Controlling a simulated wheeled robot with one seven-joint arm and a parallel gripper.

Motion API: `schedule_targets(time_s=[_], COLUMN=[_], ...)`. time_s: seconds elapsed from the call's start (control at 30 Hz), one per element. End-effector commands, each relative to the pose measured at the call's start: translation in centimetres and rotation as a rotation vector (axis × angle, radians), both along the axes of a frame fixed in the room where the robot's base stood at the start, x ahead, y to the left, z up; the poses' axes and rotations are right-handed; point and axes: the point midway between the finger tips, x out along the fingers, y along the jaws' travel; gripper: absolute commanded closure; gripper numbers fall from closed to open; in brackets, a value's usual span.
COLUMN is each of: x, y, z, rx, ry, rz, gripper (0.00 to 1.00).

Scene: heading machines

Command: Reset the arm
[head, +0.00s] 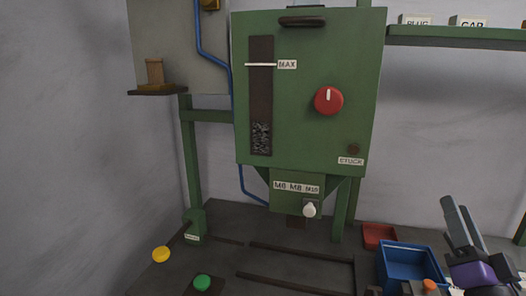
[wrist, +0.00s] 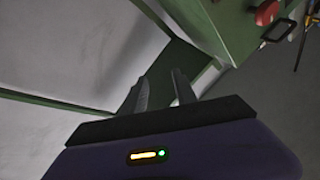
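My gripper (head: 456,204) is raised at the lower right of the head view, its grey fingers pointing up and its purple body below them. In the wrist view my gripper (wrist: 159,80) shows two grey fingers standing apart with nothing between them, so it is open and empty. It is to the right of the green machine (head: 272,130) and apart from it in the head view. The machine has a red knob (head: 329,100), a level window marked MAX and a white knob (head: 309,210) below.
A blue bin (head: 407,256) and a red tray (head: 378,234) are on the floor left of my gripper. A green shelf (head: 455,36) with labelled boxes runs along the wall above. Yellow (head: 161,254) and green (head: 202,282) buttons are at lower left.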

Motion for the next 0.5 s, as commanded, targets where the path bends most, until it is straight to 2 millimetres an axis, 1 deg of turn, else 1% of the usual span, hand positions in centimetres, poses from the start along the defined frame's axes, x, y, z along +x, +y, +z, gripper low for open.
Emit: schedule_targets(time_s=[0.03, 0.1, 0.17, 0.2, 0.27, 0.4, 0.47, 0.5], x=[-1.3, -3.0, -4.6, -5.7, -7.4, -11.5, -13.3, -14.5], y=[0.8, 1.8, 2.6, 3.2, 4.1, 6.4, 7.4, 8.0], z=[-2.2, -4.5, -6.3, -7.5, -9.1, -12.3, -13.5, -14.3], rx=[-0.02, -0.056, -0.09, -0.112, -0.148, -0.233, -0.27, -0.293], ry=[0.03, 0.062, 0.09, 0.109, 0.138, 0.21, 0.242, 0.263], rz=[-0.024, -0.057, -0.083, -0.097, -0.115, -0.141, -0.145, -0.145], gripper=[0.66, 0.66, 0.66, 0.66, 0.66, 0.66, 0.66, 0.66])
